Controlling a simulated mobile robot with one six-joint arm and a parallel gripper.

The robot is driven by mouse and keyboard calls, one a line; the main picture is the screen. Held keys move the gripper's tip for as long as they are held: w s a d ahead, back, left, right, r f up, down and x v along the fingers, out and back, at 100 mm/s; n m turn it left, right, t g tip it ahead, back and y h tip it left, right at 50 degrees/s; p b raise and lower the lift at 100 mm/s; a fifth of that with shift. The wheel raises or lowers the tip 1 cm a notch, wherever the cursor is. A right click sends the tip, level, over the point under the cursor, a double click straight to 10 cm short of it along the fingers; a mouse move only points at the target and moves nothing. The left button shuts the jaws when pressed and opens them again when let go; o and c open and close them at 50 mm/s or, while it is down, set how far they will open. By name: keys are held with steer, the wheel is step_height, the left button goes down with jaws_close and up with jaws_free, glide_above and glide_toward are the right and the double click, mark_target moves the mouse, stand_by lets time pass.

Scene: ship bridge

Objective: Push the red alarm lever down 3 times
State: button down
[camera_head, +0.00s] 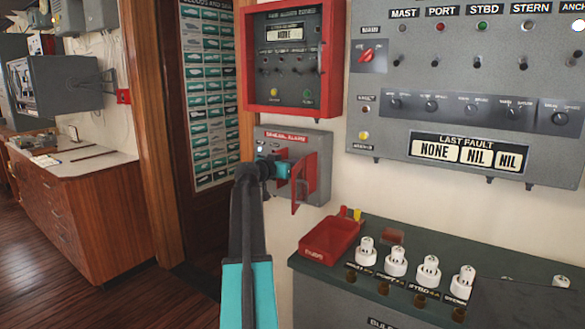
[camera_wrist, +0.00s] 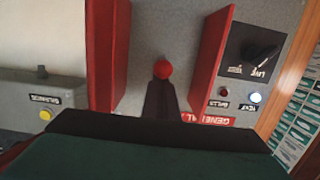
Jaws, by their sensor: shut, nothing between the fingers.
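The grey general alarm box (camera_head: 318,150) is on the wall, under a red-framed panel. The red alarm lever's round knob (camera_wrist: 162,69) shows in the wrist view between two red side plates (camera_wrist: 212,62). My gripper (camera_wrist: 161,88) is shut and empty, its dark fingertips right at the knob; I cannot tell whether they touch it. In the head view my gripper (camera_head: 284,170) is in front of the box, beside a red plate (camera_head: 305,183), and hides the knob. The lever's shaft is hidden, so its position is unclear.
The red-framed panel (camera_head: 247,60) is just above. A fault panel (camera_head: 380,140) is at right. Below stands a dark-topped console (camera_head: 345,265) with a red tray (camera_head: 331,240) and several white fittings. A wooden door frame (camera_head: 150,120) is at left.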

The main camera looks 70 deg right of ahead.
steer(key=shift+r, duration=1.3)
steer(key=shift+a, duration=0.1)
steer(key=b+v, duration=0.1)
steer(key=v, duration=0.8)
steer(key=shift+b, duration=0.4)
stand_by(0.5)
steer(key=shift+n, duration=0.3)
stand_by(0.5)
